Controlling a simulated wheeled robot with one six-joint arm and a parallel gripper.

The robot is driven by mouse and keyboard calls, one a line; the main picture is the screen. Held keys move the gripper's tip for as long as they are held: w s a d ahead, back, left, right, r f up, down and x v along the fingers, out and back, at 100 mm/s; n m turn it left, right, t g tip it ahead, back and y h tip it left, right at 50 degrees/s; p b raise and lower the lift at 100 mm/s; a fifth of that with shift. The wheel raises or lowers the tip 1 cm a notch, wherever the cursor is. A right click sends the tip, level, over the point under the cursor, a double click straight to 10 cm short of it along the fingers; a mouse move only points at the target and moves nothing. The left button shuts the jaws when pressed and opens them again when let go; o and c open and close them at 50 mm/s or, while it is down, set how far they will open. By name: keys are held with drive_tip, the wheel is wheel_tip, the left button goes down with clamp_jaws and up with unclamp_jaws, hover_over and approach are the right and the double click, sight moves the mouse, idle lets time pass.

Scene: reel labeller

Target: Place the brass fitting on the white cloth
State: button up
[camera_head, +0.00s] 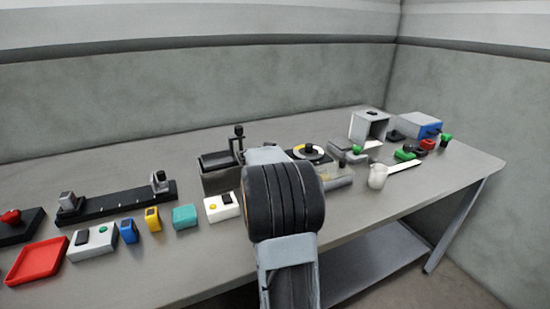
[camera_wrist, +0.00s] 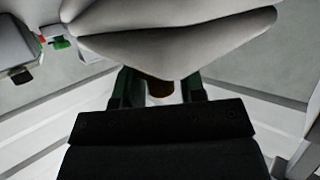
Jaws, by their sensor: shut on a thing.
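In the wrist view, the two dark green fingers of my gripper (camera_wrist: 160,92) are closed around a small brown thing (camera_wrist: 160,87), which looks like the brass fitting. Only a little of it shows. A large, smooth pale shape covers the fingertips and what lies beyond; I cannot tell what it is. In the head view, my own wrist hides the gripper and its load. A flat white strip (camera_head: 404,166) on the right part of the bench may be the white cloth. A rounded white thing (camera_head: 377,178) stands at its near left end.
A clear, yellowish box (camera_head: 339,179) lies just right of my wrist. Green (camera_head: 404,155) and red (camera_head: 427,144) pieces and a blue-grey box (camera_head: 419,126) stand at the back right. A red tray (camera_head: 36,261) is far left. The bench's front right is clear.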

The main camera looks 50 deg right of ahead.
drive_tip(key=shift+f, duration=0.2)
drive_tip(key=o, duration=1)
drive_tip(key=shift+c, duration=0.2)
